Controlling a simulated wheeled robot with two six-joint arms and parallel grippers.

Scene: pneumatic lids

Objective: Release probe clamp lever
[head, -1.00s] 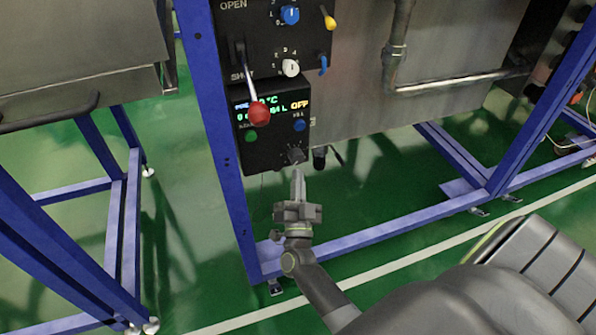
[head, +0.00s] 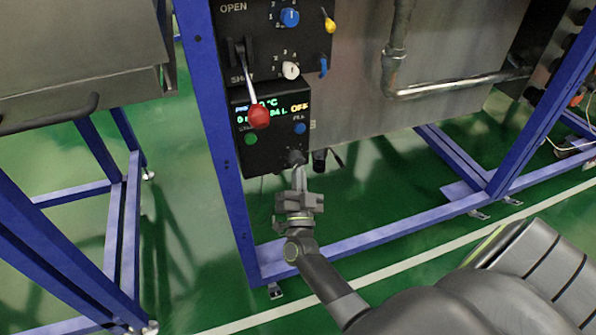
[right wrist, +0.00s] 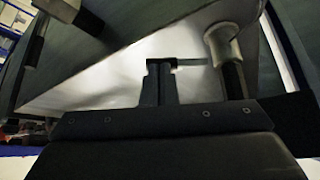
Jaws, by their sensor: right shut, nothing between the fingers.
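My right gripper (head: 299,172) is shut and empty. In the head view it points up, just below the lower edge of the control box and in front of its dark bottom knob. Its closed fingers also show in the right wrist view (right wrist: 159,82). A small dark fitting (head: 319,158) with a thin lever-like arm (head: 338,158) hangs right of the box, under the steel tank. In the right wrist view a probe-like cylinder (right wrist: 222,42) with a black lower part stands right of the fingers. A thin bar (right wrist: 192,62) lies between them; I cannot tell whether they touch. My left gripper is out of view.
The control box (head: 268,155) carries a display and coloured buttons. A red-knobbed lever (head: 258,116) hangs in front of it. A blue frame post (head: 222,130) stands to the left and a blue lower rail (head: 390,238) runs below. Green floor (head: 380,180) is open under the tank.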

